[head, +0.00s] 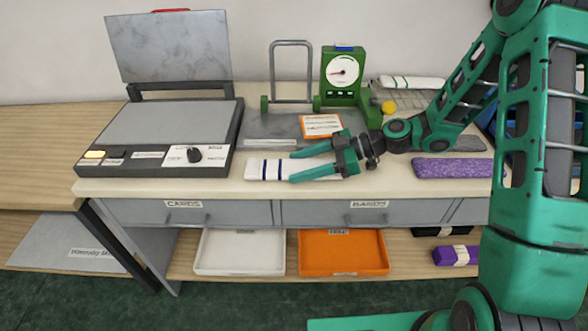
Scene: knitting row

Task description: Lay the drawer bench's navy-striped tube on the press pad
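The white tube with navy stripes (265,170) lies flat on the pale top of the drawer bench (215,188), near its front edge. Its right part is partly hidden by my gripper. My gripper (294,166) reaches in from the right with its teal fingers spread. The front finger overlaps the tube in the picture, and the rear finger shows just behind it. I cannot tell how high the fingers are above the tube or whether they touch it. The press at the left has a flat grey pad (165,123), bare, and its lid (168,47) stands open.
A green dial gauge (343,72) and an orange-edged card (321,126) stand behind my gripper. A purple speckled piece (453,168) lies at the right. A green-striped white tube (412,82) is at the back. White (240,270) and orange (343,270) trays sit below the drawers.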

